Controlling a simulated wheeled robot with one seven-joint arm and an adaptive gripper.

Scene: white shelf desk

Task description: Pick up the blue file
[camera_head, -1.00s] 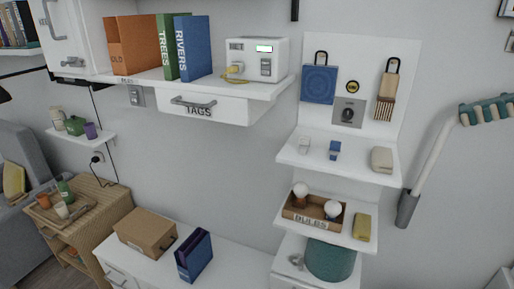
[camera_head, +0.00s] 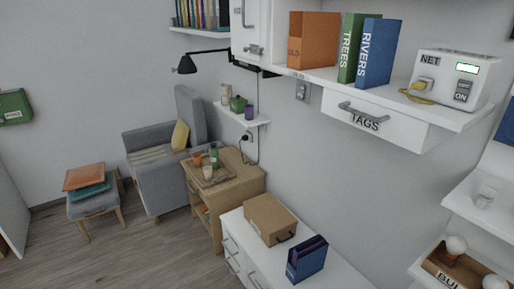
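A blue open-topped file (camera_head: 307,259) stands on the low white cabinet (camera_head: 345,279), with something purple or dark blue inside it. Another blue file, a binder labelled RIVERS (camera_head: 379,54), stands upright on the upper white shelf (camera_head: 318,74). It is beside a green binder labelled TREES (camera_head: 351,48) and an orange one labelled OLD (camera_head: 313,40). My gripper is not in view.
A cardboard box (camera_head: 270,219) sits left of the open-topped file. A white NET device (camera_head: 453,78) stands right of the binders, above the TAGS drawer (camera_head: 375,122). Wooden floor (camera_head: 150,255) is clear at lower left.

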